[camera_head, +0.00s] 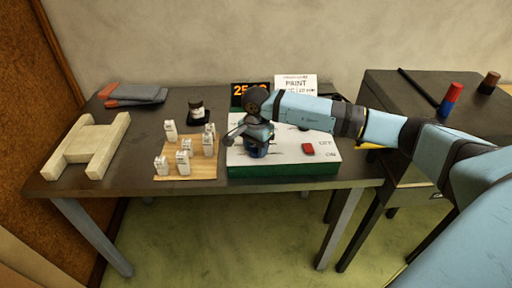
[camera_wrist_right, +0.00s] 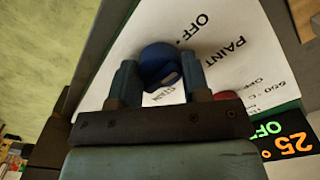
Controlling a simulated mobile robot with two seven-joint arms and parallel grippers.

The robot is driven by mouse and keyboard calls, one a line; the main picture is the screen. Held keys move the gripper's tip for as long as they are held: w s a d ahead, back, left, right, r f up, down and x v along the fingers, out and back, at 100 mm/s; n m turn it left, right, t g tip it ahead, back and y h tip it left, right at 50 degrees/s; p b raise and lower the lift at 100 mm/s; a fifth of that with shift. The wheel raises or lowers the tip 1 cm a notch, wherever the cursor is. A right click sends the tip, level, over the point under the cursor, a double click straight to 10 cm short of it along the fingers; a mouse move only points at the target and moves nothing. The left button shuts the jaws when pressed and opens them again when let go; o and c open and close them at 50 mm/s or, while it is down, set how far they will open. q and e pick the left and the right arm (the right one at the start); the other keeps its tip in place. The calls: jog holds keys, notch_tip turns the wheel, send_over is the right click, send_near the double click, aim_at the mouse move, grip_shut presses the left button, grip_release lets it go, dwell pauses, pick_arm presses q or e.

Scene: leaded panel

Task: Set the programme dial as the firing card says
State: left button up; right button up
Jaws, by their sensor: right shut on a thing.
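The programme dial (camera_wrist_right: 158,58) is a blue round knob on the white control panel (camera_head: 290,152). In the head view it shows as a blue patch (camera_head: 257,151) under my right gripper (camera_head: 257,138). In the wrist view my right gripper's fingers stand on both sides of the dial, shut on it. Labels OFF and PAINT are printed near the dial, with another label partly hidden by the gripper. A pale mark shows on the dial's lower side; its setting is unclear. The firing card (camera_head: 296,82) stands behind the panel and reads PAINT, with smaller text below. My left gripper is out of view.
A display (camera_wrist_right: 280,138) reads 25° and OFF. A red switch (camera_head: 308,149) lies on the panel beside OFF and ON. A wooden board (camera_head: 172,176) with several white pieces stands left of the panel. A cream H-shaped block (camera_head: 88,150) lies further left.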

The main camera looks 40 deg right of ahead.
jog(key=m+b, duration=0.1)
jog(key=m, duration=0.2)
jog(key=m+b, duration=0.1)
jog(key=m, duration=0.3)
jog(key=shift+m, duration=2.2)
jog(key=o, duration=0.9)
notch_tip(320, 180, up, 14)
jog(key=shift+f+b, duration=0.1)
jog(key=shift+b, duration=0.2)
